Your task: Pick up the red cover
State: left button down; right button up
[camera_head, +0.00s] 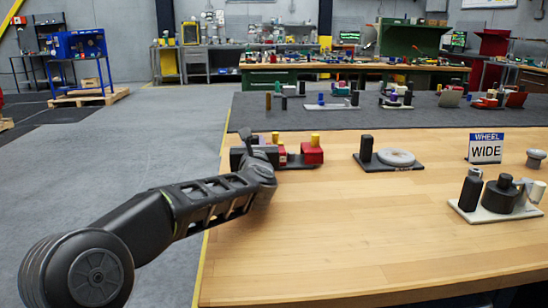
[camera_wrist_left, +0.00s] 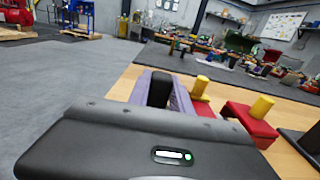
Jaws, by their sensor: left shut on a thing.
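My left gripper (camera_head: 262,155) is low over the left side of the wooden table, at a small assembly. A second red block (camera_head: 312,155) with a yellow peg stands just to the right. In the left wrist view, the gripper body fills the foreground. Beyond it are a black post (camera_wrist_left: 158,89) by a purple part (camera_wrist_left: 181,97), and the red block (camera_wrist_left: 248,120). I cannot tell which red part is the cover.
To the right are a black plate with a grey disc (camera_head: 396,157), a "WHEEL WIDE" sign (camera_head: 486,147) and a light base with black cylinders (camera_head: 497,214). A dark mat (camera_head: 430,116) with small assemblies lies behind. The table's front middle (camera_head: 340,235) is clear.

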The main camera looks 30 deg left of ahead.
pick_arm(q)
jog(key=shift+r, duration=0.1)
dwell(0.3)
